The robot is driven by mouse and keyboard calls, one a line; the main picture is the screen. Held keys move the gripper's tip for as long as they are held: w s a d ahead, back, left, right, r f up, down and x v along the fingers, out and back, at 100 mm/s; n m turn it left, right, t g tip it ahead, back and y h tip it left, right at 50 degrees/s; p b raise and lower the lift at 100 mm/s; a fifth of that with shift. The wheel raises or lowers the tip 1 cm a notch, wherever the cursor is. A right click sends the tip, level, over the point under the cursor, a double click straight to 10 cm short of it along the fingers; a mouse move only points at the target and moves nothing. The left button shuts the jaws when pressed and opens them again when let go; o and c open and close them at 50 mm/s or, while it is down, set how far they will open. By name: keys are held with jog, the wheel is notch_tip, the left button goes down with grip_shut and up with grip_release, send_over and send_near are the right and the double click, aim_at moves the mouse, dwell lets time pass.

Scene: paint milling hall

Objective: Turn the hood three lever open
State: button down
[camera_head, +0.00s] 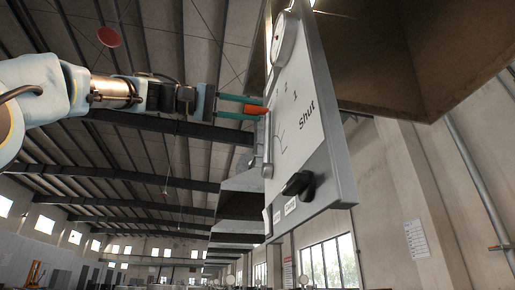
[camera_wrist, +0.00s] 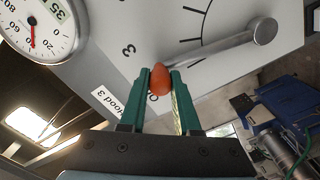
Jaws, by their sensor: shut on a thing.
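The lever is a grey metal bar (camera_wrist: 215,47) on a round pivot, with an orange-red grip (camera_wrist: 160,79) at its free end. It also shows in the camera_head view, where its bar (camera_head: 267,145) runs up the left side of the grey panel (camera_head: 330,160). My gripper (camera_head: 256,106) is shut on the orange-red grip, with a green finger on each side. In the wrist view, a "Hood 3" label (camera_wrist: 120,103) and a "3" mark lie near the grip. A letter like "O" shows beside the grip; the rest is hidden. "Shut" (camera_head: 307,117) is printed toward the panel's right.
A round gauge (camera_wrist: 37,29) is fixed on the panel close to the grip. A black knob (camera_head: 298,184) sticks out low on the panel. A large hood (camera_head: 390,50) overhangs at the upper right. The space left of the panel, below my arm, looks open.

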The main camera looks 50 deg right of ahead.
jog(key=shift+w+d+r+n+p, duration=0.1)
jog(key=shift+w+d+n+p, duration=0.65)
jog(key=shift+w+n, duration=0.35)
jog(key=c, duration=0.6)
grip_release()
jog(key=shift+w, duration=0.1)
jog(key=b+v, duration=0.2)
jog(key=v, duration=0.8)
jog(key=shift+w+a, duration=0.15)
jog(key=shift+a, duration=0.15)
